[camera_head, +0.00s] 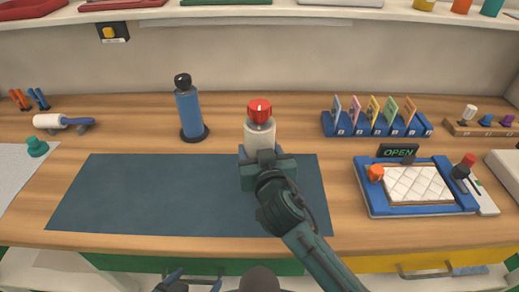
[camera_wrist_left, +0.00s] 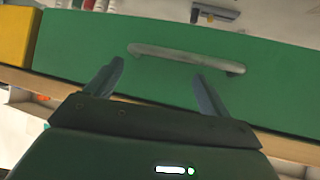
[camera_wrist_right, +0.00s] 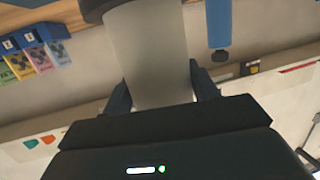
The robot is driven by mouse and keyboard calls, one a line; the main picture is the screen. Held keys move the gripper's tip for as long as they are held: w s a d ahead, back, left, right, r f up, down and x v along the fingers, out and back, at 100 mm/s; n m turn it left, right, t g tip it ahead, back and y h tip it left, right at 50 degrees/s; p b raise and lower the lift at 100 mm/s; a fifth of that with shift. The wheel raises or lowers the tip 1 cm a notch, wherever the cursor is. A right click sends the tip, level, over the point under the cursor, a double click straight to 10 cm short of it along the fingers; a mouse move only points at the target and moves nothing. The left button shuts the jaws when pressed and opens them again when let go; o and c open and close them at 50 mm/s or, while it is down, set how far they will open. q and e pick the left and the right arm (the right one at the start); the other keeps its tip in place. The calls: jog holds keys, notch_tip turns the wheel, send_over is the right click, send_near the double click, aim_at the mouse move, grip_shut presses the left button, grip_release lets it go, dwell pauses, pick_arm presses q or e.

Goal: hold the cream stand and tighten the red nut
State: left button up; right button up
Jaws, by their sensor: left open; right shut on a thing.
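The cream stand (camera_head: 259,135) is upright on the dark mat, with the red nut (camera_head: 260,110) on its top. A pale mark shows on the nut's top. My right gripper (camera_head: 262,158) is shut on the stand from the front and hides its lower part. In the right wrist view the stand (camera_wrist_right: 150,55) fills the space between the fingers. My left gripper (camera_head: 188,282) is at the bottom edge of the head view, below the table front, open and empty. In the left wrist view its fingers (camera_wrist_left: 158,85) are wide apart before a green drawer.
A blue bottle-like post (camera_head: 189,110) with a black top stands left of the stand. The dark mat (camera_head: 130,195) is bare to the left. A blue-framed tray (camera_head: 420,211) and a blue card rack (camera_head: 375,127) are to the right. The table's front edge lies above my left gripper.

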pick_arm(q)
jog(key=shift+w, duration=0.1)
pick_arm(e)
jog(key=shift+f, duration=0.1)
pick_arm(q)
jog(key=shift+d+f+b, duration=0.15)
jog(key=shift+d+b, duration=0.05)
jog(key=shift+b, duration=0.45)
pick_arm(e)
jog(key=shift+f, duration=0.55)
pick_arm(q)
jog(key=shift+w+d+b, duration=0.15)
jog(key=shift+b, duration=0.2)
pick_arm(e)
jog(key=shift+f, duration=0.45)
pick_arm(q)
jog(key=shift+d+f+h+b, duration=0.1)
jog(key=shift+f+h+b, duration=0.15)
jog(key=shift+h+b, duration=0.1)
pick_arm(e)
jog(key=shift+f, duration=0.45)
pick_arm(q)
jog(key=shift+d+r+t+b, duration=0.15)
jog(key=shift+t+b, duration=0.15)
jog(key=shift+b, duration=0.15)
pick_arm(e)
jog(key=shift+f, duration=0.5)
